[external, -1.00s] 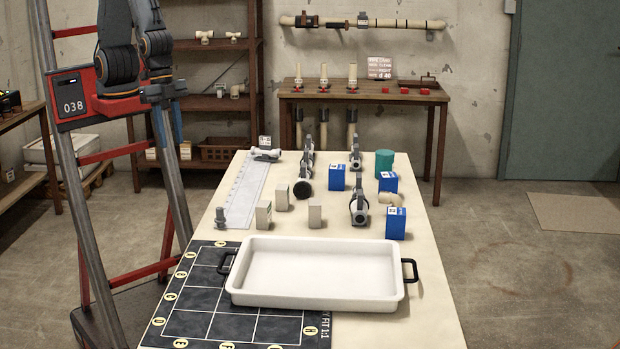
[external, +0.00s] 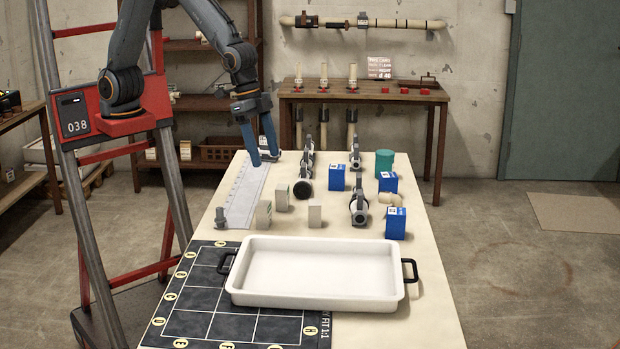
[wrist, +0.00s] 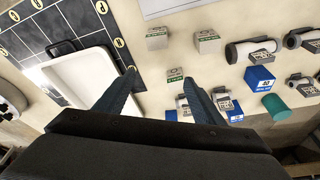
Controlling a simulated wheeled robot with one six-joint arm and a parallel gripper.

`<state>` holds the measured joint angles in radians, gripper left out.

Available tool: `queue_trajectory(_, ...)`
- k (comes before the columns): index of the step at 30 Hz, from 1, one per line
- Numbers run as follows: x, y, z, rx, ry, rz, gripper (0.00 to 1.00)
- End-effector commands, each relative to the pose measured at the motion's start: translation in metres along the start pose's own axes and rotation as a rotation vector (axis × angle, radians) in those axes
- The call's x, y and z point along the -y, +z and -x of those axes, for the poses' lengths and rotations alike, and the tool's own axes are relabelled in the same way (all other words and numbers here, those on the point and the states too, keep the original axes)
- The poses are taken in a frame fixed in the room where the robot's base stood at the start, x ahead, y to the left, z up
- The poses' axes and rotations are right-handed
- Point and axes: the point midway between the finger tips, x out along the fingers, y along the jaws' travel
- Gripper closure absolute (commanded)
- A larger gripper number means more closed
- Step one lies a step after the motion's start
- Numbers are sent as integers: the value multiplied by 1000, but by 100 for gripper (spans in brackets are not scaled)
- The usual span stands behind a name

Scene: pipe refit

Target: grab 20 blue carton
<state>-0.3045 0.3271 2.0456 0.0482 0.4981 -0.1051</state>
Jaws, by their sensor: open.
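Three blue cartons with white labels stand on the right half of the table: one at the back (external: 337,178), one to its right (external: 388,182), and one nearer the tray (external: 396,223). Blue cartons also show in the wrist view, one at the right (wrist: 259,79) and one lower (wrist: 232,112). Another blue patch is partly hidden beside my right finger. The label numbers are too small to read surely. My gripper (external: 266,160) is open and empty above the table's back left, left of the cartons. Its two blue fingers (wrist: 160,77) show apart in the wrist view.
A white tray (external: 318,293) with black handles fills the front, partly over a dark grid mat (external: 192,299).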

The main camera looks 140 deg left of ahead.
Motion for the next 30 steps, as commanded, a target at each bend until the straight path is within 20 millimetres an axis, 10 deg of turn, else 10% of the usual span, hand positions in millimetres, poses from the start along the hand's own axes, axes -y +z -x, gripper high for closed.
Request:
queue_trajectory(6,141,-115,-84,-54,-80,258,38)
queue_trajectory(15,297,-169,-138,-109,-159,479,38)
queue_trajectory(30,322,-176,-175,-114,-169,505,38)
